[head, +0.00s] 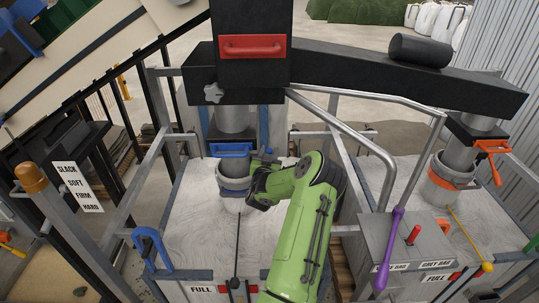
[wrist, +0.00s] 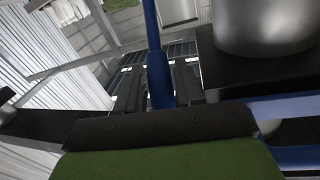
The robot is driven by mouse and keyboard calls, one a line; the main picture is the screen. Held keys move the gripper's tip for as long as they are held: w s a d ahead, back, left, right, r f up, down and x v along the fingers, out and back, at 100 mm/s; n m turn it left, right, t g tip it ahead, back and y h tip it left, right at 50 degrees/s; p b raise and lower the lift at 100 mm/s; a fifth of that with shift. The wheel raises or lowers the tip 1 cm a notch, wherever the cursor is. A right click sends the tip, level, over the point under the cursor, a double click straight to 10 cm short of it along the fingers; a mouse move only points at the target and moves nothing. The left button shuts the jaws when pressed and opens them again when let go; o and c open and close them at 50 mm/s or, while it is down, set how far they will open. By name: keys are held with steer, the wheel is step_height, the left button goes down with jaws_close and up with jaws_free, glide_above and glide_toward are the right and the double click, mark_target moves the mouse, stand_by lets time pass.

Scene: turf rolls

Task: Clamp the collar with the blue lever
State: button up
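The blue lever (head: 230,150) is a flat U-shaped handle at the front of the dark clamp block, under the left grey spout (head: 232,120). The collar (head: 234,184) of the bag below it is pale with a grey band and partly hidden by my arm. My gripper (head: 258,160) is at the lever's right end. In the wrist view a blue bar (wrist: 157,75), seemingly the lever, runs between the dark fingers of my gripper (wrist: 158,85). I cannot tell whether the fingers press on it. The spout (wrist: 265,25) shows at upper right there.
An orange lever (head: 491,148) hangs beside a second spout and collar at right. A purple lever (head: 389,250), red lever (head: 413,235) and yellow-knobbed rod (head: 487,266) stand at lower right. Grey rails (head: 375,150) frame the stand. A SLACK-to-HARD sign (head: 80,187) is at left.

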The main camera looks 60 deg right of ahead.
steer(key=shift+x, duration=0.95)
steer(key=shift+a, duration=0.1)
steer(key=shift+c, duration=0.3)
jaws_close()
